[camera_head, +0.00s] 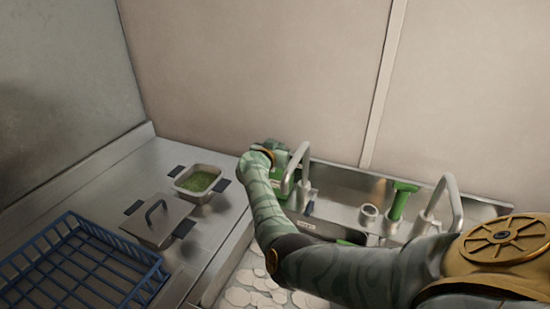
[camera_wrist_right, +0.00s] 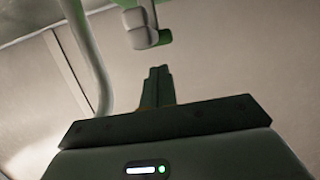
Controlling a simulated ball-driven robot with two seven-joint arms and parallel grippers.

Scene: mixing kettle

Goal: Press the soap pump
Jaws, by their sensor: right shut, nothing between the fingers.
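My right arm crosses the head view from the lower right to the back of the sink. Its hand end is beside a green item (camera_head: 290,172), which may be the soap bottle and is partly covered by my arm. In the right wrist view my right gripper (camera_wrist_right: 160,72) is shut and empty. A pale grey nozzle-like piece (camera_wrist_right: 142,28), possibly the soap pump head, shows just beyond the fingertips with a gap in the picture. I cannot tell whether they touch. My left gripper is out of view.
A curved faucet (camera_head: 303,155) stands close to the hand and shows in the wrist view (camera_wrist_right: 85,50). A second faucet (camera_head: 452,200) and a green-handled item (camera_head: 402,195) are further right. A blue rack (camera_head: 75,225), a lidded pan (camera_head: 155,235) and a green-filled pan (camera_head: 190,170) occupy the left counter.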

